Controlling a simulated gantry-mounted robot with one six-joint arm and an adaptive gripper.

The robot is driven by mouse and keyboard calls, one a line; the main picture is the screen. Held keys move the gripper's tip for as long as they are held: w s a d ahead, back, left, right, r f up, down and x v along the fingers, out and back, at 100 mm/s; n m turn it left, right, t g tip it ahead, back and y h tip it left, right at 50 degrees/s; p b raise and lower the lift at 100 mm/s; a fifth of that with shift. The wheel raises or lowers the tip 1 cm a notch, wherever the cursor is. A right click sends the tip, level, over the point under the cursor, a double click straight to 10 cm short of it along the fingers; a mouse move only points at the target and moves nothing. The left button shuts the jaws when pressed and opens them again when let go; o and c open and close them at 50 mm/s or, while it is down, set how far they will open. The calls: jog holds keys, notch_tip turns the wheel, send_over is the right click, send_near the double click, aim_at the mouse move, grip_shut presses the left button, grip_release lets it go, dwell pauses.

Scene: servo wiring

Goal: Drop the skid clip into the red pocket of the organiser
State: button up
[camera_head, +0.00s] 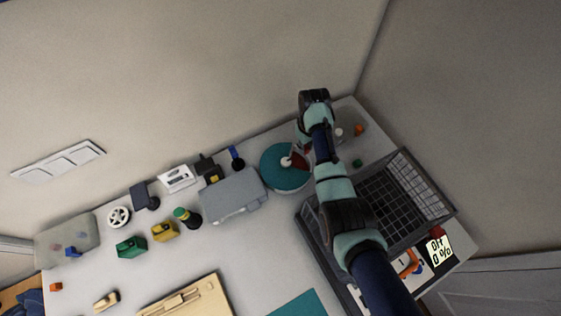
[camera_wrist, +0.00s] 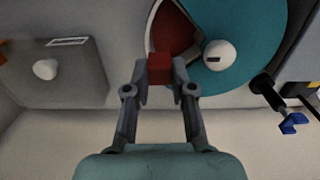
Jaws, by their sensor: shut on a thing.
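The organiser is a round teal dish (camera_head: 272,170) at the back of the table, with a white knob in its middle. It also shows in the wrist view (camera_wrist: 250,25). Its red pocket (camera_wrist: 172,28) is a wedge with a pale rim. My gripper (camera_wrist: 160,72) is shut on a small dark red block, which appears to be the skid clip (camera_wrist: 160,67). In the wrist view the clip overlaps the pocket's near edge; its height above the pocket cannot be told. In the head view my arm hides the clip and part of the dish.
A grey case (camera_head: 232,196) stands left of the organiser. A grey tray with a white knob (camera_wrist: 70,75) is beside the organiser. The wall is close behind the table.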

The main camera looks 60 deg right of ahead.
jog(key=shift+r, duration=0.1)
jog(key=o, duration=0.9)
notch_tip(320, 180, up, 8)
jog(key=shift+f, duration=0.25)
